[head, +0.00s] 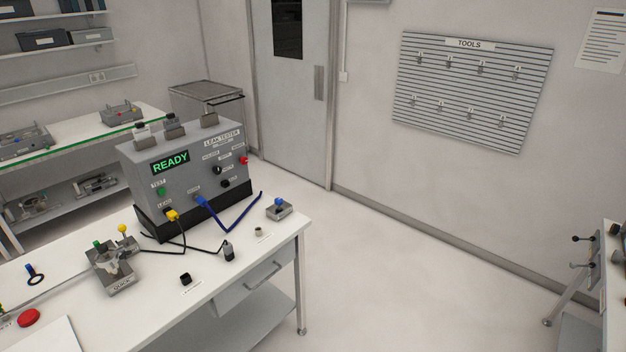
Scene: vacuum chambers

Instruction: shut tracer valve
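No part is readably labelled as the tracer valve, so I cannot tell for sure which it is. A small grey block with a blue knob (279,209) stands at the right corner of the white table. A grey fixture (112,268) with green and yellow knobs stands at the table's left. The grey leak tester (195,165) stands behind them with a green READY display, a red button and black knobs on its front. The position of any valve is too small to tell. Neither of my grippers is in view.
Yellow and blue cables (236,228) run from the tester over the table (225,287). A red button (29,318) sits at the lower left. A rack with black-knobbed levers (588,252) stands at the right edge. The floor (400,280) between is clear. A tool board (472,92) hangs on the wall.

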